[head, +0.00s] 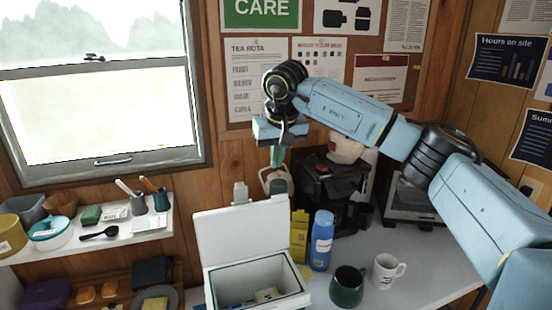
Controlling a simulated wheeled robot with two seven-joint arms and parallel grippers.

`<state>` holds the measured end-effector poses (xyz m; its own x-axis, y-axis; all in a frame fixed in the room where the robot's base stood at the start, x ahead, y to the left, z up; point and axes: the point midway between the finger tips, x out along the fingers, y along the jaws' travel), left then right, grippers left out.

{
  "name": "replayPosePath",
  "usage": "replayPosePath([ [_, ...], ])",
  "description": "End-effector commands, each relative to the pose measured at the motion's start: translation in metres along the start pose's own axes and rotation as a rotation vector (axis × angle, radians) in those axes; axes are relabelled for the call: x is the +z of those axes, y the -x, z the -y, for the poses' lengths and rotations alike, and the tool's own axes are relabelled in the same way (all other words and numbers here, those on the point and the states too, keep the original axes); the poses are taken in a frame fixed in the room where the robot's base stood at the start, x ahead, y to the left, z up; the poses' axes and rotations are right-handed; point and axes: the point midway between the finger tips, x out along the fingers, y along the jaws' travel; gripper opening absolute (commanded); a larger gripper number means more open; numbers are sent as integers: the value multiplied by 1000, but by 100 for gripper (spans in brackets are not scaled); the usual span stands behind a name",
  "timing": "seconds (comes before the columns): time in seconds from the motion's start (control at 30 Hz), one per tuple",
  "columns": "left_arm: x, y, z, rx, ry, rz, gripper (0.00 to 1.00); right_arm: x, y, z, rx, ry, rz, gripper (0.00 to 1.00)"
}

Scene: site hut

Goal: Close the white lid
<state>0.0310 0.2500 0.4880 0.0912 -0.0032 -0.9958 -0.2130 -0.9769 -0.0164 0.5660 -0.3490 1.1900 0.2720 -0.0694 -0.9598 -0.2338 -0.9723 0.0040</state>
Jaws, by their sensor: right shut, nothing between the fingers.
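The white lid (243,236) stands raised, nearly upright, at the back of a white box (285,303) on the worktop. The box is open towards me, with a dark green rim and a few small items inside, one of them pale. My right gripper (277,160) points down, shut and empty, above and to the right of the lid's top edge in the picture. It appears apart from the lid. My left gripper is not in view.
A yellow carton (299,238), a blue bottle (321,241), a dark green mug (347,287) and a white mug (386,271) stand right of the box. A black coffee machine (325,190) is behind. A cluttered shelf (150,226) is at left.

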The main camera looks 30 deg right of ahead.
Motion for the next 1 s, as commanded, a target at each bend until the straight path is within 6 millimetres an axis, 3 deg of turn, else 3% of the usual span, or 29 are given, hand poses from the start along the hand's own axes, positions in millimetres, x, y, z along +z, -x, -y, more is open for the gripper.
replayPosePath([
  [0.3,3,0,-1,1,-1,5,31,1,-72,1,-2,-1,4,0],
  [0.63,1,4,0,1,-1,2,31,31,-58,1,-3,-1,-1,0],
  [1.0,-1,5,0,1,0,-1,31,38,-56,1,-4,-1,0,0],
])
